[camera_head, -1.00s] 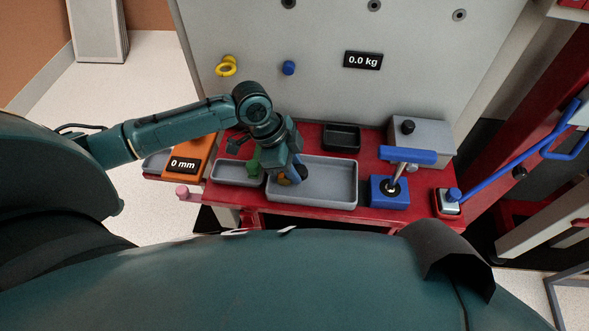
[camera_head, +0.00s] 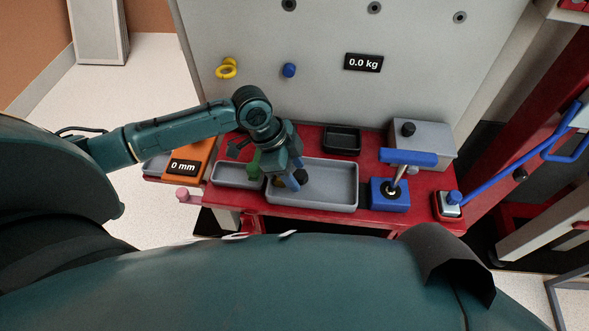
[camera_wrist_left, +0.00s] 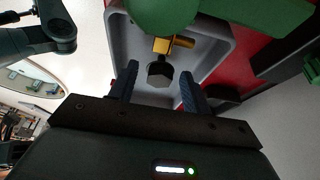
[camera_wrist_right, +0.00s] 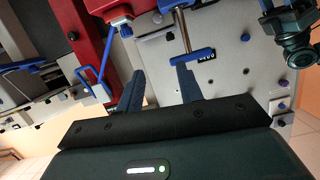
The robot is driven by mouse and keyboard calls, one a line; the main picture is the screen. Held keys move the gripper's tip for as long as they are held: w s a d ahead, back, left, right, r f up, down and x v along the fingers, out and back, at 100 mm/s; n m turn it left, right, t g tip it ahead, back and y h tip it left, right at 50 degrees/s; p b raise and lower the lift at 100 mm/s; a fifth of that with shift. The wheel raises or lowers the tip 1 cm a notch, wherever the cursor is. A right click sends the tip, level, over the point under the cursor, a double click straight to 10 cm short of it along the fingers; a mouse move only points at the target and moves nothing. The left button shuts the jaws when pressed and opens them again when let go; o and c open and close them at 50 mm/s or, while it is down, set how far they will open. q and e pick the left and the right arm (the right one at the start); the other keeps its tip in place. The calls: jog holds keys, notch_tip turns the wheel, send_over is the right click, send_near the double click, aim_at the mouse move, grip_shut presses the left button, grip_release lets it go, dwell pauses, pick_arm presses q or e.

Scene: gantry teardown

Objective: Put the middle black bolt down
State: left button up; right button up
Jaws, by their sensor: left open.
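A black hex-headed bolt (camera_wrist_left: 160,75) shows in the left wrist view, with a gold-coloured piece (camera_wrist_left: 168,45) right behind it, over the large grey tray (camera_wrist_left: 222,40). My left gripper (camera_wrist_left: 158,82) is open, with a finger on either side of the bolt and a gap to each. In the head view, the left gripper (camera_head: 293,183) is low over the left end of the large grey tray (camera_head: 335,206); the dark bolt (camera_head: 303,177) shows beside its fingers. The gripper partly hides that end. My right gripper (camera_wrist_right: 158,88) is open and empty, far from the tray.
A smaller grey tray (camera_head: 228,180) lies left, a black tray (camera_head: 341,138) behind. A blue clamp-like fixture (camera_head: 390,193) and a grey box (camera_head: 424,140) stand right on the red bench (camera_head: 378,170). The large tray's right part is clear.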

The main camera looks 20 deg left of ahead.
pick_arm(q)
jog(key=p+v, duration=0.2)
jog(key=v, duration=0.9)
jog(key=s+d+f+n+t+h, duration=0.2)
jog(key=d+n+t, duration=0.1)
jog(key=d, duration=0.4)
jog(key=s+d+f+n+t+h, duration=0.2)
jog(key=s+d+t, duration=0.1)
jog(key=d, duration=0.3)
jog(key=s+a+r+n+t+y, duration=0.1)
jog(key=s+a+n+t+y, duration=0.3)
jog(key=s+a+n+t, duration=0.1)
jog(key=s+n+t, duration=0.1)
jog(key=n, duration=0.1)
jog(key=shift+a+n, duration=0.3)
jog(key=shift+n, duration=0.1)
pick_arm(e)
jog(key=shift+w+a+f+g, duration=0.25)
jog(key=shift+w+a+g, duration=0.1)
jog(key=shift+a, duration=0.1)
pick_arm(q)
jog(key=shift+r, duration=0.2)
